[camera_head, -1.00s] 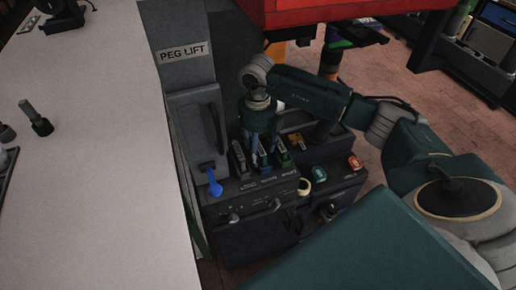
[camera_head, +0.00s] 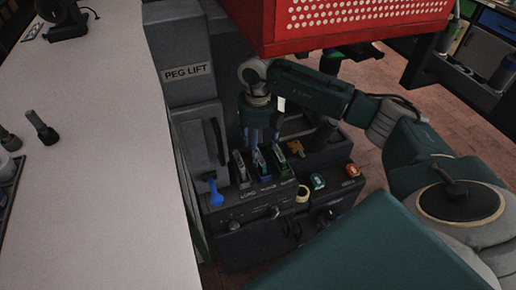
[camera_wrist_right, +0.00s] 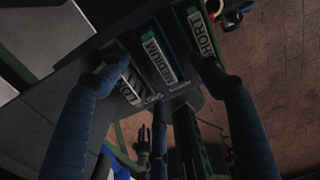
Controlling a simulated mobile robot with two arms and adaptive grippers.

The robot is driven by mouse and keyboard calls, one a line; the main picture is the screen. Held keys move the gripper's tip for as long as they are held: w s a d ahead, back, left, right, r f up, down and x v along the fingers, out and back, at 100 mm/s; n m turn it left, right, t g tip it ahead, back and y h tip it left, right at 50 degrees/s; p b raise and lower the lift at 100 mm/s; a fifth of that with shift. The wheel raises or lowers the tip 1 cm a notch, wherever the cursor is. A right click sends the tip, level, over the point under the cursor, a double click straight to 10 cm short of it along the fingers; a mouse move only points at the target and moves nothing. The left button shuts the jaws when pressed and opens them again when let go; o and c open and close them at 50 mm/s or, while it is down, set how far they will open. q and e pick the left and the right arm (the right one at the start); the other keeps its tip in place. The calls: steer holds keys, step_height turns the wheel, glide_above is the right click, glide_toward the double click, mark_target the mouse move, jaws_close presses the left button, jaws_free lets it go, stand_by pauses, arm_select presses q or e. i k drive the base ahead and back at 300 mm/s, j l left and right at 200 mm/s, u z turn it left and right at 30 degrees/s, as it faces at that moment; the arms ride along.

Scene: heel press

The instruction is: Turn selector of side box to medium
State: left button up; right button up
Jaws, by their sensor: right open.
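The dark side box (camera_head: 246,216) stands beside the white table, with three upright selector pieces on top. They are a grey one (camera_head: 240,168), a blue one (camera_head: 262,162) and a green one (camera_head: 281,164). In the right wrist view their labels read as LONG (camera_wrist_right: 131,86), MEDIUM (camera_wrist_right: 158,62) and SHORT (camera_wrist_right: 205,34). My right gripper (camera_head: 260,142) points down just above and behind the blue piece. In the right wrist view its open fingers (camera_wrist_right: 161,75) lie on either side of the MEDIUM piece; contact cannot be told. My left gripper is not in view.
A grey PEG LIFT column (camera_head: 188,72) with a blue-tipped lever (camera_head: 214,190) stands left of the selectors. Teal (camera_head: 318,181) and red (camera_head: 352,170) buttons are on the right. A red perforated panel (camera_head: 340,22) hangs close above my right arm. The white table (camera_head: 105,190) is at left.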

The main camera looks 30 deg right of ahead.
mark_target(273, 211)
steer(key=k, duration=1)
